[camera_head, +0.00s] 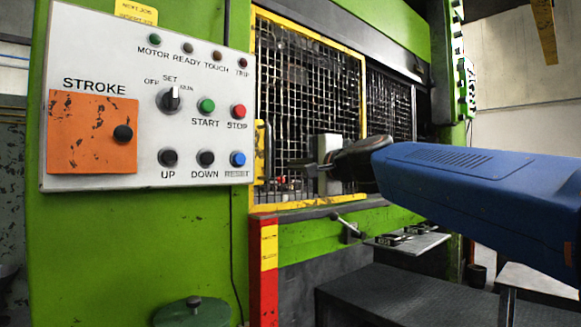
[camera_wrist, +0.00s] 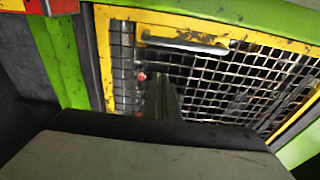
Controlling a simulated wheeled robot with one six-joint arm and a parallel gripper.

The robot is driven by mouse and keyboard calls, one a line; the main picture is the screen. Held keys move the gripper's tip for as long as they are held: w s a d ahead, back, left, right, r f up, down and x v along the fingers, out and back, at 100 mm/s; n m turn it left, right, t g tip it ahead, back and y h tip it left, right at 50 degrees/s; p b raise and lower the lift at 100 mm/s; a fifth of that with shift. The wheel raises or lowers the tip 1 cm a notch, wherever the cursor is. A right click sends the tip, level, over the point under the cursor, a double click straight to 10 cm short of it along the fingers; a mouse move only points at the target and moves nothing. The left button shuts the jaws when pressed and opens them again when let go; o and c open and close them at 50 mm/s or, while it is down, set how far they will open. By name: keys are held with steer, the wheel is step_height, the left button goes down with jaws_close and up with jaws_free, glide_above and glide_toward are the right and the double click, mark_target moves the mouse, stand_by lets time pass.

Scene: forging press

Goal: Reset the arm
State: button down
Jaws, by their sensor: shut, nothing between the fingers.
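My blue arm reaches in from the right in the head view, and my gripper (camera_head: 304,168) is at its end, in front of the press's mesh guard (camera_head: 305,75). The gripper is shut and empty, pointing left toward the control panel (camera_head: 145,205). In the wrist view the shut fingers (camera_wrist: 160,95) stand in front of the yellow-framed mesh door (camera_wrist: 230,75). I cannot tell the exact gap to the mesh.
The white panel with several buttons, a selector knob (camera_head: 170,99) and an orange STROKE plate (camera_head: 85,130) is at left. A yellow handle (camera_head: 259,150) is on the guard's left edge. A metal shelf with clamps (camera_head: 410,242) and a dark platform (camera_head: 400,295) lie below the arm.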

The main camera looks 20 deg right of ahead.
steer(key=v, duration=0.6)
steer(key=s+a+f+n+g, duration=0.1)
steer(key=s+f+n+g, duration=0.25)
steer(key=f, duration=0.65)
steer(key=s+a+f+n+g, duration=0.2)
steer(key=s+f+n, duration=0.15)
steer(key=f, duration=0.65)
steer(key=s+a+f+n+g, duration=0.15)
steer(key=s+f, duration=0.35)
steer(key=f, duration=0.5)
steer(key=s+d+f+n+g+h, duration=0.2)
steer(key=s+d+f+n, duration=0.1)
steer(key=s+f, duration=0.4)
steer(key=s+d+f+n+g+h, duration=0.2)
steer(key=s+f, duration=0.5)
steer(key=f, duration=0.6)
steer(key=shift+s+d+n+g, duration=0.25)
steer(key=shift+d+n+g, duration=0.55)
steer(key=shift+n, duration=0.05)
steer(key=shift+f, duration=0.1)
